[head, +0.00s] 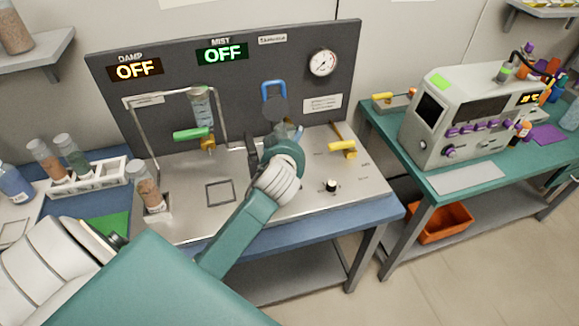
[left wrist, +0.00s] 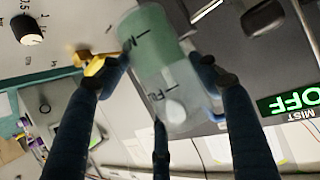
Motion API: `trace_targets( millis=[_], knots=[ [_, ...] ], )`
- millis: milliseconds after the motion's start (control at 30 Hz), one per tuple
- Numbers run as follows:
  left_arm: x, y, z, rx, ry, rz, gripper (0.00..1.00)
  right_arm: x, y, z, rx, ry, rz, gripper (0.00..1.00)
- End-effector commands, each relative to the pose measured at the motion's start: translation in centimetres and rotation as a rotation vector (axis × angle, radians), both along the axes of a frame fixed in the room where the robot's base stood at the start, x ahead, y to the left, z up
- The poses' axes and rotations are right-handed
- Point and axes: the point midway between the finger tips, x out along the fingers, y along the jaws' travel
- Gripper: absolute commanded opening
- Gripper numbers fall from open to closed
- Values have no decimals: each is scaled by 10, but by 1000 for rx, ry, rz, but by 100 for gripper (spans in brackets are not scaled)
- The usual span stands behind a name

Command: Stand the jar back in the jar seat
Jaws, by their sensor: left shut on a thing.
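A clear jar (left wrist: 165,65) with a greenish band and dark lettering is held between the dark fingers of my left gripper (left wrist: 155,88) in the left wrist view. It looks tilted there. In the head view my left gripper (head: 290,132) is over the back right of the steel deck, and its wrist hides most of the jar. A square outline (head: 220,192), which may be the jar seat, is on the deck left of my arm, with nothing on it. My right gripper is not in view.
A tube of brown grains (head: 147,185) stands at the deck's left. A metal frame (head: 130,115) holds a clear vessel (head: 202,108) above a green-handled valve (head: 192,134). A yellow lever (head: 343,148) and black knob (head: 331,186) are at right. The back panel (head: 290,60) displays OFF twice.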

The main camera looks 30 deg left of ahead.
Motion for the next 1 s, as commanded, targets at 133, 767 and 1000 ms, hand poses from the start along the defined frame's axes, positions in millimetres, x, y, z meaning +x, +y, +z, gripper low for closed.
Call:
trace_targets(
  millis=[133,767,1000],
  knots=[
    [0,0,-34,2,3,-3,29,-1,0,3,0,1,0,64],
    [0,-1,-94,1,-3,-3,29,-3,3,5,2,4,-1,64],
    [0,-1,-96,-1,0,-2,68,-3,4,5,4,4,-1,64]
  ],
)
